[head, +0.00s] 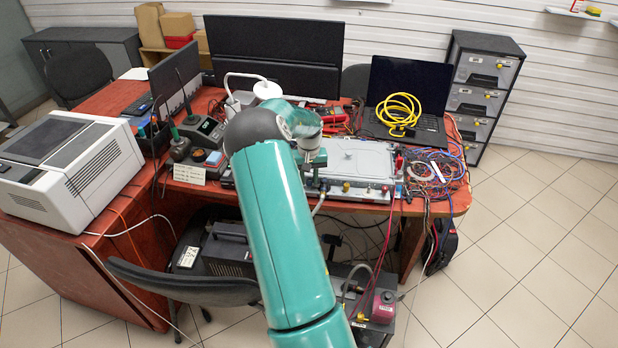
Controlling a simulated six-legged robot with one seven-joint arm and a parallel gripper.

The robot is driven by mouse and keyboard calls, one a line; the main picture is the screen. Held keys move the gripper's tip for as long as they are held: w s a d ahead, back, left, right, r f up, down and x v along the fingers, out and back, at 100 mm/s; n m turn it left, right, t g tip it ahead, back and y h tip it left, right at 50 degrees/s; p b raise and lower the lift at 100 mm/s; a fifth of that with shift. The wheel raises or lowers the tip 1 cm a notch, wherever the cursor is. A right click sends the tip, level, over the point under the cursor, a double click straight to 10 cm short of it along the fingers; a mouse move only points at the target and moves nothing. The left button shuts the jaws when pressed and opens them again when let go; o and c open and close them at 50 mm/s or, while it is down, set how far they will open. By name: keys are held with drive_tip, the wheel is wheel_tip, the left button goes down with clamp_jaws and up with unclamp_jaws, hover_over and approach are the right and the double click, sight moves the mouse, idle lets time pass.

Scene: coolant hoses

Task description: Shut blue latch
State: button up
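My teal arm reaches up from the bottom middle to the desk. Its grey and white wrist is over the left end of a flat silver metal unit (360,158). My gripper (316,160) is at the wrist's far end, by the unit's left side, small and partly hidden by the arm. Its fingers cannot be made out. Small fittings (346,187), some brass and some red, line the unit's front edge. I cannot make out a blue latch; it may be hidden behind my arm or too small to see.
A laptop (410,85) with a coiled yellow cable (399,110) stands behind the unit. Tangled wires (435,170) lie to its right. Soldering tools (205,130) and a large white printer-like machine (70,165) are left. A chair (185,285) stands in front.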

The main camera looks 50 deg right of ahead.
sight(309, 180)
drive_tip(key=shift+r, duration=0.1)
wheel_tip(309, 180, up, 14)
idle(0.5)
drive_tip(key=shift+a, duration=0.1)
idle(0.4)
drive_tip(key=a+r+n+t, duration=0.1)
drive_tip(key=a+r, duration=0.4)
drive_tip(key=a, duration=0.4)
drive_tip(key=a+r+n+t, duration=0.1)
drive_tip(key=a+r, duration=0.3)
drive_tip(key=a, duration=0.6)
drive_tip(key=a+r+n+t, duration=0.1)
drive_tip(key=a+r+n, duration=0.1)
drive_tip(key=a+r, duration=0.5)
drive_tip(key=s+a+n+t, duration=0.1)
drive_tip(key=s+a, duration=0.3)
drive_tip(key=a, duration=0.3)
drive_tip(key=s+a+f+n, duration=0.1)
drive_tip(key=s+a+n, duration=0.1)
drive_tip(key=s+a, duration=0.3)
drive_tip(key=s+a+n+t, duration=0.1)
drive_tip(key=s+a, duration=0.4)
drive_tip(key=a, duration=0.6)
drive_tip(key=shift+s+a+f+n+t, duration=0.25)
drive_tip(key=shift+f+n+t, duration=0.1)
drive_tip(key=shift+n, duration=0.15)
